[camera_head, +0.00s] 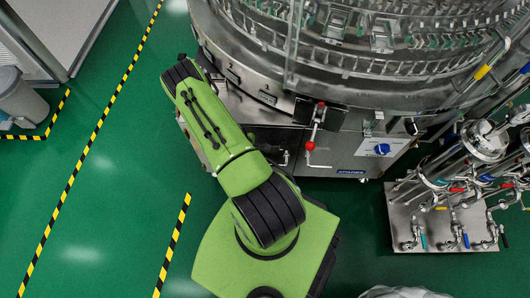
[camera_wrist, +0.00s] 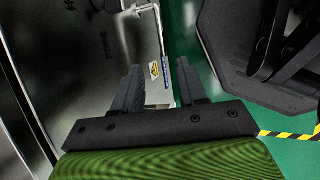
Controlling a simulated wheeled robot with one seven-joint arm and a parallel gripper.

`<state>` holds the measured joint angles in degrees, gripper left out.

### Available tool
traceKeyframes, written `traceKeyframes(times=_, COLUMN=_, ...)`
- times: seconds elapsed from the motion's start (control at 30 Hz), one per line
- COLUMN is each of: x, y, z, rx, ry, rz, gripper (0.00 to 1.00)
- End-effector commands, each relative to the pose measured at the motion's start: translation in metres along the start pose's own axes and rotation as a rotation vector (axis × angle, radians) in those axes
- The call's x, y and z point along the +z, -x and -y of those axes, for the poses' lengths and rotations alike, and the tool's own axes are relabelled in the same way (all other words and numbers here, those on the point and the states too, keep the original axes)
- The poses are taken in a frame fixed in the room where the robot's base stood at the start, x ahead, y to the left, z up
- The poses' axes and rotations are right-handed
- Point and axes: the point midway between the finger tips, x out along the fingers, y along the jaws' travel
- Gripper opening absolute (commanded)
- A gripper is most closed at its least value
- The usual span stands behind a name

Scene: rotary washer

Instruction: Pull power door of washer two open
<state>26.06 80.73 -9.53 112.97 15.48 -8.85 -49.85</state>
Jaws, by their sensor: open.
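The washer (camera_head: 345,150) is a large round steel machine at the top of the head view. Several panels line its lower front; I cannot tell which is the power door of washer two. In the wrist view, a steel panel (camera_wrist: 85,55) fills the left side, and its edge runs down between my fingers. A yellow warning label (camera_wrist: 154,71) shows near that edge. My gripper (camera_wrist: 157,85) is open, with one finger over the panel and the other beyond its edge. Contact is unclear. In the head view, my arm reaches toward the washer's left front and my gripper is hidden.
A pipe and valve stand (camera_head: 440,215) is at right. A grey bin (camera_head: 20,98) is at far left. The green floor (camera_head: 110,200) at left is clear.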

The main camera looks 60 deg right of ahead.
Motion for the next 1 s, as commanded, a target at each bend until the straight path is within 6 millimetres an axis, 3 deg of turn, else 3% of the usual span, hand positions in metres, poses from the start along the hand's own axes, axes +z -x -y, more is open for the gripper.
traceKeyframes(times=0.6, x=-0.001, y=-0.139, z=0.001, rx=-0.002, ry=-0.005, rz=0.0, gripper=0.41)
traceKeyframes(times=0.77, x=-0.001, y=-0.153, z=0.001, rx=-0.002, ry=-0.004, rz=0.0, gripper=0.41)
traceKeyframes(times=1.0, x=0.0, y=-0.153, z=0.0, rx=-0.001, ry=-0.003, rz=0.0, gripper=0.41)
